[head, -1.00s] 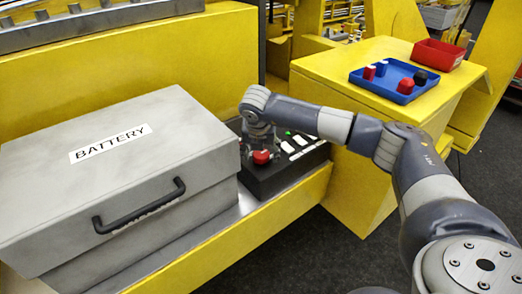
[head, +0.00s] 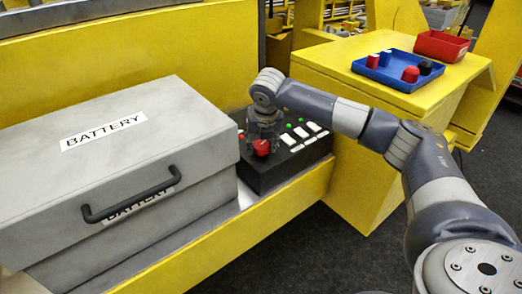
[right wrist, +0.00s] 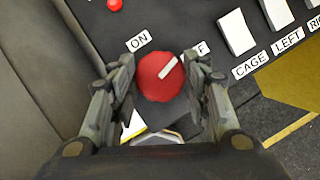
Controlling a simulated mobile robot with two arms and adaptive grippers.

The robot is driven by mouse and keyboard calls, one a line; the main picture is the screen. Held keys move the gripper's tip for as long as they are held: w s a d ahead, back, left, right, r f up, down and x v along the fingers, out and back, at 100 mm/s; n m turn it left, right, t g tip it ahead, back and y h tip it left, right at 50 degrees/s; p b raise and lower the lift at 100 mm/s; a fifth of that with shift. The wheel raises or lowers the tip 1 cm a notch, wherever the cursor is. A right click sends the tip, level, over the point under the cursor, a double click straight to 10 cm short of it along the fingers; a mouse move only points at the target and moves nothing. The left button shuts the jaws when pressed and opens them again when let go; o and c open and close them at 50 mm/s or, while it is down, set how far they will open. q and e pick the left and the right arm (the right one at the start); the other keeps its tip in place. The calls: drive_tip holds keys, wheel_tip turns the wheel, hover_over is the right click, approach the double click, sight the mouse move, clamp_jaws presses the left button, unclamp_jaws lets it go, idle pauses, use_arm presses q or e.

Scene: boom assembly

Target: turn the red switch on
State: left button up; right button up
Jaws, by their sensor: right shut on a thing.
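The red switch (right wrist: 154,88) is a round red knob with a white line on it. It sits on a black control panel (right wrist: 85,20). In the right wrist view, an ON label (right wrist: 138,40) is at its upper left, and a partly hidden label ending in F is at its upper right. The white line slants towards that second label. My right gripper (right wrist: 160,76) is shut on the knob, one finger on each side. In the head view, the gripper (head: 262,133) reaches down onto the red switch (head: 262,148). My left gripper is not in view.
A grey battery box (head: 110,165) with a black handle stands close left of the panel. White buttons (head: 313,126) and green lights are right of the switch. A blue tray (head: 398,70) with several pieces and a red bin (head: 441,46) are on a yellow stand.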

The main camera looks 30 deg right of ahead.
drive_tip(key=n+b, duration=0.1)
drive_tip(key=n+y+b, duration=0.1)
drive_tip(key=n+b, duration=0.1)
drive_tip(key=shift+d+f+n, duration=0.15)
drive_tip(key=shift+f+n, duration=0.05)
drive_tip(key=shift+n, duration=0.1)
drive_tip(key=shift+n+y+b, duration=0.6)
drive_tip(key=shift+n+b, duration=0.1)
drive_tip(key=shift+n, duration=0.3)
drive_tip(key=shift+r+n+y, duration=0.15)
drive_tip(key=shift+n+y, duration=0.15)
drive_tip(key=shift+n, duration=0.5)
drive_tip(key=n+y, duration=0.1)
drive_tip(key=n, duration=0.1)
drive_tip(key=shift+d+r+n+b, duration=0.1)
drive_tip(key=shift+n+b, duration=0.2)
drive_tip(key=shift+n, duration=0.1)
drive_tip(key=shift+w+d+n+g+y+p, duration=0.1)
drive_tip(key=shift+n+g+y+p, duration=0.2)
drive_tip(key=shift+n, duration=0.85)
drive_tip(key=shift+w+n+g+y+p, duration=0.1)
drive_tip(key=shift+n+g+y, duration=0.25)
drive_tip(key=shift+n, duration=0.8)
drive_tip(key=o, duration=1)
drive_tip(key=shift+s, duration=0.1)
drive_tip(key=shift+o, duration=0.2)
